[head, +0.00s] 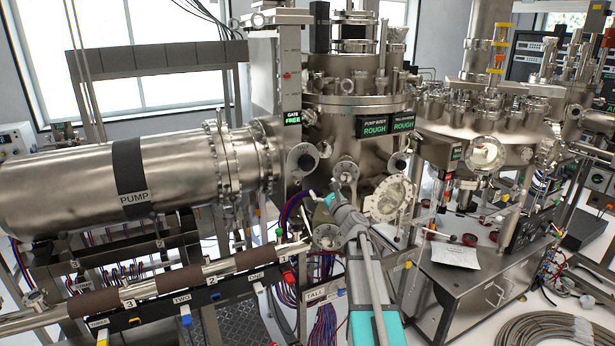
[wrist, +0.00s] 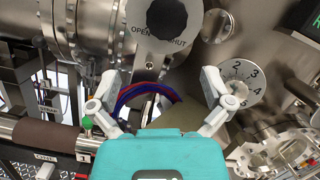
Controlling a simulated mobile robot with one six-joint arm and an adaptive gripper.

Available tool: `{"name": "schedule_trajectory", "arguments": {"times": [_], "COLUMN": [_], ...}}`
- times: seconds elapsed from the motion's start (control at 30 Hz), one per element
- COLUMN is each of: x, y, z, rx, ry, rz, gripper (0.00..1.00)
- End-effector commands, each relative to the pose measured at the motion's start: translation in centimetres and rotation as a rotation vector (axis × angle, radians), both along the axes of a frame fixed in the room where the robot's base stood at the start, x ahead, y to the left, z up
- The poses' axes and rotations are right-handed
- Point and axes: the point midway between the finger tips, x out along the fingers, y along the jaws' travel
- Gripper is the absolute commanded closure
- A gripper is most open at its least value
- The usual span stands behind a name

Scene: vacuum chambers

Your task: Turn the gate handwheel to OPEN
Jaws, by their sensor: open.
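The gate handwheel (wrist: 166,16) shows in the wrist view at the top middle as a dark round knob on a pale round plate (wrist: 140,42). The plate is lettered OPEN on the left and SHUT on the right. The knob's top edge is close to the frame edge. In the head view the plate and handwheel (head: 303,160) are small, below the green GATE FREE sign (head: 292,117). My gripper (wrist: 160,80) is open and empty, its fingers spread wide below the handwheel and apart from it. In the head view my gripper (head: 330,203) is below and right of the handwheel.
A numbered dial (wrist: 238,82) lies close to my right finger. A flanged port (wrist: 275,150) is at the lower right. The PUMP cylinder (head: 80,180) and wrapped pipe (head: 155,287) lie left. Red and blue cables (wrist: 150,92) hang behind the fingers.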

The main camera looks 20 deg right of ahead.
Motion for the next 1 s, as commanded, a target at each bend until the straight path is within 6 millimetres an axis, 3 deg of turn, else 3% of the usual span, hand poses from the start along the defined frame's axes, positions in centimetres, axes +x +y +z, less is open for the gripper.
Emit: {"name": "schedule_trajectory", "arguments": {"times": [0.03,0.33,1.0], "x": [-0.04,-0.46,0.37], "y": [-0.06,-0.47,-0.55], "z": [-1.25,-1.71,-1.07], "rx": [0.058,0.293,0.313], "ry": [-0.022,-0.114,-0.122], "rz": [0.012,0.069,0.074], "gripper": [0.00,0.00,0.00]}}
